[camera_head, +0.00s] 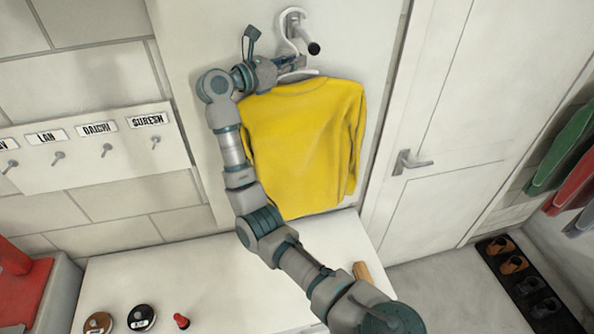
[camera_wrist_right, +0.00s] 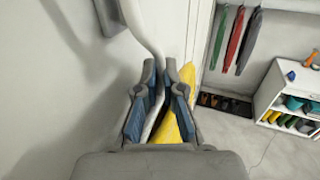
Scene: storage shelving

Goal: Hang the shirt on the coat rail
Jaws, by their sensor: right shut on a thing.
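A yellow shirt (camera_head: 300,140) hangs on a white hanger (camera_head: 284,30) in front of a pale panel. The hanger's curved hook is at a dark-tipped wall peg (camera_head: 314,48); I cannot tell whether it rests on the peg. My right gripper (camera_head: 298,64) is shut on the hanger just above the shirt's collar. In the right wrist view the fingers (camera_wrist_right: 155,95) close around the white hanger (camera_wrist_right: 148,30), with part of the yellow shirt (camera_wrist_right: 168,128) below. My left gripper is not in view.
Name-labelled hooks (camera_head: 58,157) are on the left wall. A white surface (camera_head: 230,270) below holds round tins and a small red item. A white door (camera_head: 440,140) stands right of the shirt. Green and red garments (camera_head: 562,150) hang at the far right above a shoe mat (camera_head: 525,285).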

